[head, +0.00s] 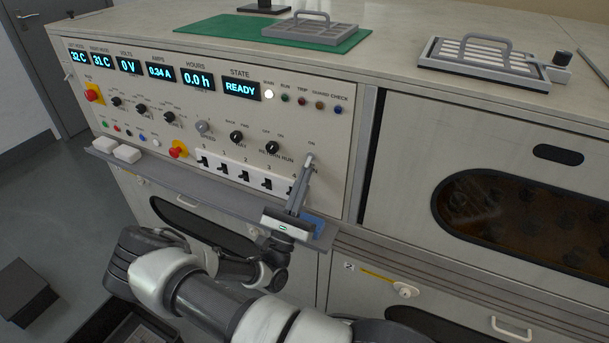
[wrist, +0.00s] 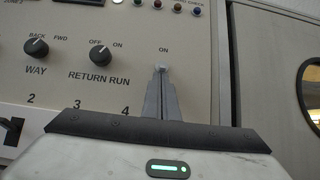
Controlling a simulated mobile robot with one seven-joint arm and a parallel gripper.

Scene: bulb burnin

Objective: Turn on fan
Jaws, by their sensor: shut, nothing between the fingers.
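The control panel (head: 215,100) fills the front of the cabinet. My gripper (head: 308,165) is shut, and its fingertips are at the panel's right end, just below a label reading ON. In the wrist view the fingertips (wrist: 161,72) hide most of whatever control is there; a small pale tip (wrist: 160,67) shows at their end. I cannot tell whether they touch it. No label reading fan is legible. A RETURN RUN knob (wrist: 100,55) with OFF and ON marks and a WAY knob (wrist: 34,47) are to the left. The state display (head: 241,89) reads READY.
A row of black switches (head: 244,175) sits below the knobs, left of my gripper. A grey ledge (head: 160,176) runs under the panel. A windowed door (head: 500,190) is to the right. Trays (head: 480,55) stand on top.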

